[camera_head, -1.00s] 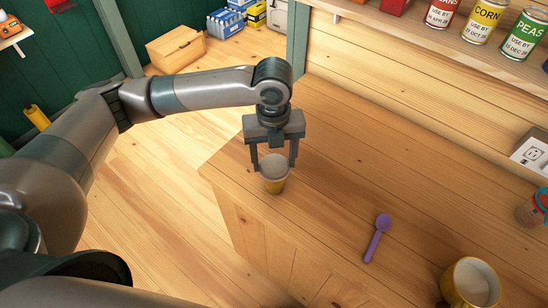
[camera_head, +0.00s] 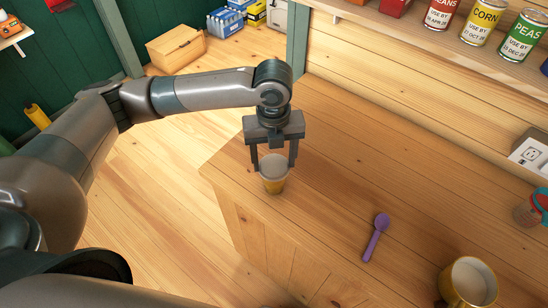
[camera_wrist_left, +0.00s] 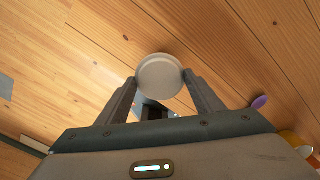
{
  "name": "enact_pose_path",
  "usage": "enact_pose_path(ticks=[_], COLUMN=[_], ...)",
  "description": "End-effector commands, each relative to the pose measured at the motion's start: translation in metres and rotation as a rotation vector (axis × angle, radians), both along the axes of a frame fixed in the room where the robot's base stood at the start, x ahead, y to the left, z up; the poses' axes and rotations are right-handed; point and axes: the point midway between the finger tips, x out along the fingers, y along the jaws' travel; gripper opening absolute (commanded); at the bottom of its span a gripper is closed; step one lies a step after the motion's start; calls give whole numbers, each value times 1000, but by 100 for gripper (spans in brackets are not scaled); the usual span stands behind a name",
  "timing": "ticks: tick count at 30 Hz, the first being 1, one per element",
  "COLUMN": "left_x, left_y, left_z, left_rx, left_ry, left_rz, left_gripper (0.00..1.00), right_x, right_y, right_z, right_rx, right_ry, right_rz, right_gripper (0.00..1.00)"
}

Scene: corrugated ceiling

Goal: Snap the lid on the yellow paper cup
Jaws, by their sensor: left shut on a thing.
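My right gripper is in neither view.
A purple spoon (camera_head: 376,238) lies on the wooden counter (camera_head: 330,190). Cans (camera_head: 480,22) line a shelf behind, above a power outlet (camera_head: 531,154). The counter between cup and spoon is clear.

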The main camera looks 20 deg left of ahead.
Motion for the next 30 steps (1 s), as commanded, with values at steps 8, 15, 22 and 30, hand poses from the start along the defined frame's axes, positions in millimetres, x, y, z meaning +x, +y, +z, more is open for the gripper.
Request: enact_pose_path(ticks=[8, 15, 22, 30], left_x=[0, 0, 0, 0], left_y=[0, 0, 0, 0], left_z=[0, -3, -4, -4], left_rx=[0, 1, 1, 0], left_ry=[0, 0, 0, 0], left_rz=[0, 0, 0, 0], left_gripper=[41, 41, 41, 41], right_x=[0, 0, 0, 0], right_y=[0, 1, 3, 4], right_z=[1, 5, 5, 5], right_rx=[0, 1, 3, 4], right_ry=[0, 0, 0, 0], right_rz=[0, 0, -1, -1], right_gripper=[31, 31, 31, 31])
